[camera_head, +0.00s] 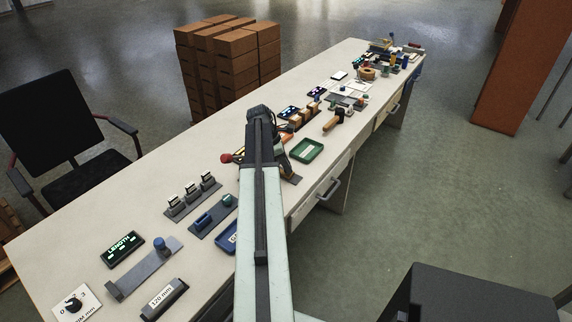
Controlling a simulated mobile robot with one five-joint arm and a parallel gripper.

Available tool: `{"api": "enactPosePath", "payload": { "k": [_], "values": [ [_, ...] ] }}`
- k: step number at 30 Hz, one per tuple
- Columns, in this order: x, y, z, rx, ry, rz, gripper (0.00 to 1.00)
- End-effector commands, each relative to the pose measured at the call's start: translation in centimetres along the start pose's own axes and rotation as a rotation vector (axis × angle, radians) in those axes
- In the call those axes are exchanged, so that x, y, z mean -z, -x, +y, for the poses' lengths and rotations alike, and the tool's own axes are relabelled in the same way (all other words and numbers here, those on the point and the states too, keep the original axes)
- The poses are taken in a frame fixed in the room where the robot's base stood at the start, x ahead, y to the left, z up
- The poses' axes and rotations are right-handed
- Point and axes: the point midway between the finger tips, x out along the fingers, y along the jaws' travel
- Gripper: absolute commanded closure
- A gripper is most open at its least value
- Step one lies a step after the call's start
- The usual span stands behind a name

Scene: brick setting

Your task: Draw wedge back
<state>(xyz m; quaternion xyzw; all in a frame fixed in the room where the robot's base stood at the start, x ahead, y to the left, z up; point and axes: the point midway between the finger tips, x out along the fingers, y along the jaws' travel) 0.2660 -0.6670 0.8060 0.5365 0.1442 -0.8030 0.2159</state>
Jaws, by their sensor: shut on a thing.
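My arm reaches up the middle of the camera_head view, over the long bench. Its dark far end hides the spot beneath it, and my gripper's fingers do not show, so I cannot see what they hold. I cannot make out a wedge for certain. A red knob (226,158) shows just left of the arm, on the bench top. What it joins is hidden behind the arm. A small dark and brown part (292,178) shows just right of the arm.
The bench (90,215) carries a green tray (307,150), a hammer-like tool (334,120), grey switch-like fixtures (193,197) and a LENGTH display (122,247). Several small items crowd the far end. A chair (72,135) and brick stacks (228,58) stand left.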

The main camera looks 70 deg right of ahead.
Motion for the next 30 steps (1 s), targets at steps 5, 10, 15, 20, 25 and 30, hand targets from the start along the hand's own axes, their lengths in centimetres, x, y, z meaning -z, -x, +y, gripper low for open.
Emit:
{"api": "enactPosePath", "payload": {
  "k": [5, 10, 15, 20, 25, 30],
  "values": [
    [0.1, 0.0, 0.0, 0.0, 0.001, 0.001, 1.0],
    [0.1, 0.0, 0.0, 0.0, 0.001, 0.001, 1.0],
    [0.1, 0.0, 0.0, 0.0, 0.001, 0.001, 1.0],
    [-0.7, -0.3, -1.0, 0.001, -0.001, 0.001, 1.0],
    [-1.7, -0.7, -2.1, 0.001, 0.001, 0.001, 1.0],
    [-1.8, -0.8, -2.1, 0.004, 0.001, -0.001, 1.0]
  ]
}}
